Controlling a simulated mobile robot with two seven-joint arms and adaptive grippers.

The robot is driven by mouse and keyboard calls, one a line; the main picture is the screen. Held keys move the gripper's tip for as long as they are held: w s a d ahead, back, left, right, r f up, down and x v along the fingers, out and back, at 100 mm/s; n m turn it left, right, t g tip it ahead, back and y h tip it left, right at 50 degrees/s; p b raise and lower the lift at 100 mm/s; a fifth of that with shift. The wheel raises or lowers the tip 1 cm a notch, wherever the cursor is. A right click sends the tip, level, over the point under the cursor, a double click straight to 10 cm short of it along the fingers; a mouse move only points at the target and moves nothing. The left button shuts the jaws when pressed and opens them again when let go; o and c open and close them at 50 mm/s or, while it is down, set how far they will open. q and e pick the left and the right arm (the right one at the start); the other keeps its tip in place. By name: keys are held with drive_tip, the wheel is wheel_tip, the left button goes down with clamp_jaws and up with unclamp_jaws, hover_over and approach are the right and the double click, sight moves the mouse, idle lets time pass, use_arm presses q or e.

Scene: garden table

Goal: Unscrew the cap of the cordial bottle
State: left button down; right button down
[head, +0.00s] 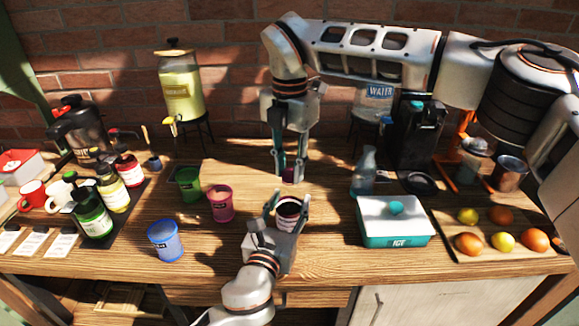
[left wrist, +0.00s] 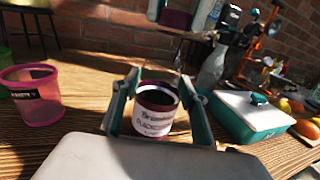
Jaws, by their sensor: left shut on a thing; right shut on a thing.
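The cordial bottle (head: 287,213) is a short, wide dark-purple container with a white label. It stands upright near the middle of the table, and its top looks open and dark inside in the left wrist view (left wrist: 155,116). My left gripper (head: 290,199) is shut around it, one finger on each side. My right gripper (head: 289,172) points down above and behind the bottle, shut on a small purple cap (head: 289,176). The cap also shows at the top of the left wrist view (left wrist: 176,18), clear of the bottle.
A pink cup (head: 220,204), green cup (head: 187,184) and blue cup (head: 165,240) stand to the left. A clear bottle (head: 364,172) and a teal box with a white lid (head: 396,221) are to the right. A fruit board (head: 450,245) lies farther right.

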drive_tip(key=n, duration=0.3)
drive_tip(key=shift+n, duration=0.4)
drive_tip(key=n, duration=0.8)
drive_tip(key=shift+n, duration=0.4)
drive_tip(key=n, duration=0.8)
drive_tip(key=shift+n, duration=0.3)
drive_tip(key=n, duration=1.2)
drive_tip(key=shift+s, duration=0.1)
drive_tip(key=shift+r, duration=0.25)
